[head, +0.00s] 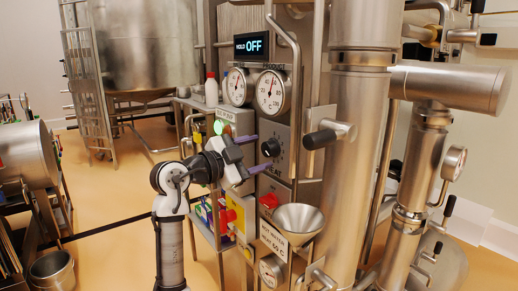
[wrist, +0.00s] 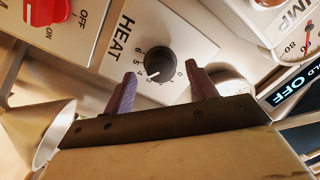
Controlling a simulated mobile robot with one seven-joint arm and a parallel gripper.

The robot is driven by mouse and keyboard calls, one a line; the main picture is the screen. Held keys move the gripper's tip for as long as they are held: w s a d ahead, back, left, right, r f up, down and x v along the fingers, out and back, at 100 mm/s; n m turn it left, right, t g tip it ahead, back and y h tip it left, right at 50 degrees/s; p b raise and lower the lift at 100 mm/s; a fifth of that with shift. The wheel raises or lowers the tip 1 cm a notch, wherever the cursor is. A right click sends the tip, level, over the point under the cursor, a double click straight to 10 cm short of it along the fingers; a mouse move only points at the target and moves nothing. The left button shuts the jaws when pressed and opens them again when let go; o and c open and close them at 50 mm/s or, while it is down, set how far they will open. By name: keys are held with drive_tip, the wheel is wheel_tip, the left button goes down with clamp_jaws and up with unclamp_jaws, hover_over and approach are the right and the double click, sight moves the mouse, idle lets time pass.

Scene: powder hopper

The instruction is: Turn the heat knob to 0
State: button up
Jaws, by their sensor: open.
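The heat knob (wrist: 160,63) is a round black knob on a pale panel marked HEAT, with a numbered scale around it. A white mark on the knob points to the lower left in the wrist view, away from the 0 at the lower right; the exact number is too small to tell. The heat knob also shows in the head view (head: 271,147), on a dark plate. My gripper (wrist: 161,74) is open, with its two purple fingers apart and their tips just short of the knob, one to each side. In the head view my gripper (head: 262,152) is beside the panel.
A red switch (wrist: 47,10) marked ON and OFF sits near the heat panel. A metal funnel (head: 292,222) juts out below it. Two round dials (head: 271,92) and a display reading OFF (head: 252,45) are above. A thick steel pipe (head: 355,140) stands to the right.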

drive_tip(key=shift+w+d, duration=0.45)
drive_tip(key=shift+d, duration=0.05)
drive_tip(key=c, duration=1)
